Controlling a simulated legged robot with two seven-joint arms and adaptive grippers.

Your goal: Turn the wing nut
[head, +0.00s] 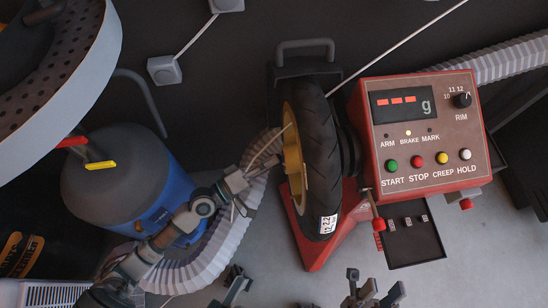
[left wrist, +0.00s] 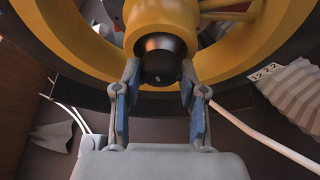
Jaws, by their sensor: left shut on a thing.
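The wing nut on the wheel's hub shows in the left wrist view as a dark, round-ended piece (left wrist: 161,62), with a coppery patch on top. My left gripper (left wrist: 160,75) has a finger on each side of it and is shut on it. In the head view my left gripper (head: 268,155) reaches to the left face of the upright wheel (head: 318,150), which has a yellow rim and black tyre. The nut is hard to make out there. My right gripper (head: 375,292) is at the bottom edge, its fingers apart and empty, away from the wheel.
A red balancer console (head: 420,135) with a display and coloured buttons stands right of the wheel. A small black tray (head: 412,235) lies below it. A blue drum (head: 125,185) and a pale ribbed hose (head: 215,265) are near my left arm. Grey floor is clear at the lower right.

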